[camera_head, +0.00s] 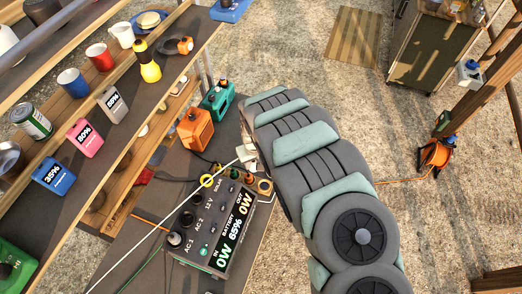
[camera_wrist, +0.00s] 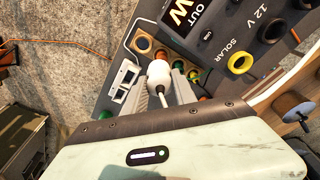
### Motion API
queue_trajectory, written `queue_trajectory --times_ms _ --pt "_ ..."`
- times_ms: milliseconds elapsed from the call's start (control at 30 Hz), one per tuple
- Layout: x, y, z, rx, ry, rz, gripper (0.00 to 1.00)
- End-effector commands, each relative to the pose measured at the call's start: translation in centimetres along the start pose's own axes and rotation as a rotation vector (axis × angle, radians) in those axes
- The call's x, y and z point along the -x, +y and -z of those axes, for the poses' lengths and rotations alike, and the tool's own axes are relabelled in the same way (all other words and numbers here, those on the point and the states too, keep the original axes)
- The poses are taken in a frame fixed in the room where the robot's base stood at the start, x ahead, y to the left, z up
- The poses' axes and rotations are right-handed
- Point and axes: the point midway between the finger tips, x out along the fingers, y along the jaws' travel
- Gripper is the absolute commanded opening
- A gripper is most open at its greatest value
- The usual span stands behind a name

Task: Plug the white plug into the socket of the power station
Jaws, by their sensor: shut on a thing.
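The power station (camera_head: 218,232) is a dark box on the bench, its display reading 65% battery and 0W in and out. My gripper (camera_wrist: 164,88) is shut on the white plug (camera_wrist: 158,70), with a finger on each side. A white cord leaves the plug toward my gripper. In the head view my arm comes from the lower right and largely hides the fingers.
An orange can (camera_head: 196,128) and a teal can (camera_head: 218,99) stand behind the power station. Shelves with cups, a tin and labelled battery packs (camera_head: 85,138) fill the left. An orange cable reel (camera_head: 434,155) is at the right.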

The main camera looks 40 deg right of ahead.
Motion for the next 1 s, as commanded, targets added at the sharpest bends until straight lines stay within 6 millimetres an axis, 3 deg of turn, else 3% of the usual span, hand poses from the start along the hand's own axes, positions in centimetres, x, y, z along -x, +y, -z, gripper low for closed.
queue_trajectory --times_ms 33,1000 --pt "0.7 -0.8 -0.2 0.003 -0.003 0.002 0.00" --pt "0.5 -14.0 -2.8 0.003 0.003 -0.001 0.00"
